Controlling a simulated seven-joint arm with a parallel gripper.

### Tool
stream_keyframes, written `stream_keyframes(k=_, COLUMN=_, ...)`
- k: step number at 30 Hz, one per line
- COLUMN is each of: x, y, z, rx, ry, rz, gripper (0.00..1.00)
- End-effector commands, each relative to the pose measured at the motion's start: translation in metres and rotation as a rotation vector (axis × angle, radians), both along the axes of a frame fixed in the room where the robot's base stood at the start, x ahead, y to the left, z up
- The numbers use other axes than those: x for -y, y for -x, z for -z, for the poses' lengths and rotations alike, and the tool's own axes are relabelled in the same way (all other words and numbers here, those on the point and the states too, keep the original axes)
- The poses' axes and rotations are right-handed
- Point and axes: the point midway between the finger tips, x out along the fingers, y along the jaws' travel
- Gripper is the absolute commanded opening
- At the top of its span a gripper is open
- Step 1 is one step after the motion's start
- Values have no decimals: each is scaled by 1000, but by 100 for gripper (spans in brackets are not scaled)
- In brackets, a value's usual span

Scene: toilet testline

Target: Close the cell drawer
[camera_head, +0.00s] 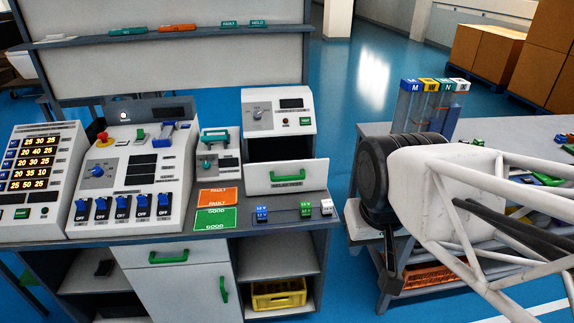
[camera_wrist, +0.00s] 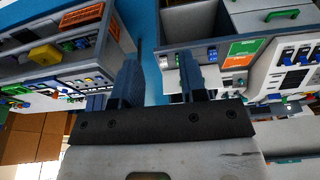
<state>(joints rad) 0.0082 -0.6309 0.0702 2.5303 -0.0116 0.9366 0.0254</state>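The cell drawer (camera_head: 286,177) has a white front with a green handle (camera_head: 288,175). It sits at the bottom of the grey-white tester unit (camera_head: 277,112) on the bench and stands pulled out, with a dark gap behind its front. My gripper (camera_head: 391,262) is right of the bench and apart from the drawer, pointing down. In the wrist view my gripper (camera_wrist: 160,82) has its two dark fingers spread, with nothing between them. I cannot clearly make out the cell drawer in the wrist view; a finger hides part of that area.
Small blocks (camera_head: 305,209) lie on the bench in front of the drawer. Orange and green cards (camera_head: 216,197) lie to its left, near a switch panel (camera_head: 135,175). A second table (camera_head: 490,128) with colored tubes (camera_head: 430,108) stands at right. Blue floor (camera_head: 335,100) separates the tables.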

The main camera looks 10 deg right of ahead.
Motion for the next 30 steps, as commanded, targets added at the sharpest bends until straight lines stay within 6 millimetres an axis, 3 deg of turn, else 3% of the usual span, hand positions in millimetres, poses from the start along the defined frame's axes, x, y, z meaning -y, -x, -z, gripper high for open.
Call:
stream_keyframes(k=1, x=0, y=-3, z=1, rx=2, ry=-1, rz=9, gripper=31)
stream_keyframes(k=7, x=3, y=-30, z=5, rx=36, ry=-13, rz=102, gripper=0)
stream_keyframes(k=17, x=14, y=-120, z=26, rx=165, ry=-92, rz=417, gripper=0)
stream_keyframes(k=30, x=26, y=-245, z=76, rx=344, ry=-304, rz=836, gripper=0)
